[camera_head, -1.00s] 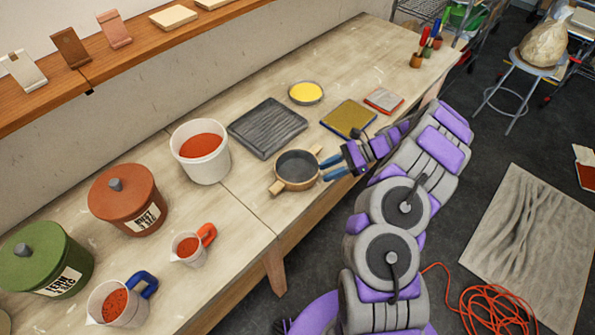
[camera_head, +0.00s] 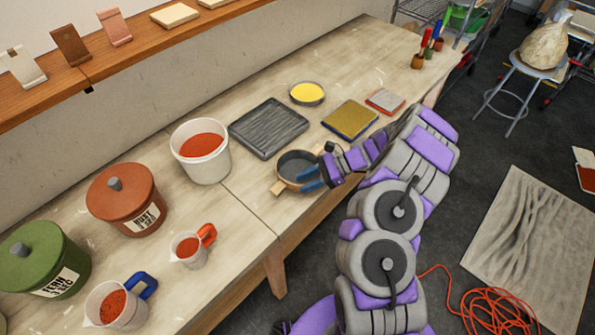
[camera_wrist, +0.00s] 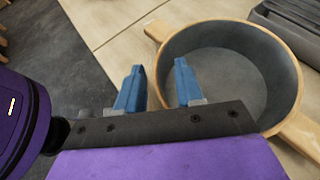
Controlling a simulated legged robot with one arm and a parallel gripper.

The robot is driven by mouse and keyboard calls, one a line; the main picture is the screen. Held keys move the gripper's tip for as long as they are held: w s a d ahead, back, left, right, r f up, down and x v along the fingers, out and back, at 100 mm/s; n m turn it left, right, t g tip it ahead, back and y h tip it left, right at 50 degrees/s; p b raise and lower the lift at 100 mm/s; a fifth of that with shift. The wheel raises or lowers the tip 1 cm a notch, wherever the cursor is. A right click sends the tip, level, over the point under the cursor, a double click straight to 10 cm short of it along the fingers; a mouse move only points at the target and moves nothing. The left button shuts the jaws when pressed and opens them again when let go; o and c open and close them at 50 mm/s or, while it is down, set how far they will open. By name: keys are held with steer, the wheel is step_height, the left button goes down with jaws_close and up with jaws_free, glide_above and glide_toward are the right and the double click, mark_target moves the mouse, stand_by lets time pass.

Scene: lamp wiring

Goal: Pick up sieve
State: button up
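The sieve (camera_head: 296,164) is a round, wood-rimmed pan with a grey inside and two short wooden handles. It sits on the table near the front edge. In the wrist view the sieve (camera_wrist: 225,70) fills the upper right, one handle at its upper left and one at its lower right. My gripper (camera_head: 309,178) has blue fingers and is at the sieve's right side in the head view. In the wrist view my gripper (camera_wrist: 158,85) is open, with a gap between the fingers. The right finger overlaps the rim in the picture; whether it touches cannot be told.
A white bucket of red powder (camera_head: 202,152) stands left of the sieve. Jars and measuring cups crowd the left. Front table edge is close.

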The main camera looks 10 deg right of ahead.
steer(key=shift+d, duration=0.25)
steer(key=c, duration=0.6)
jaws_close()
steer(key=shift+a, duration=0.1)
steer(key=shift+r, duration=0.1)
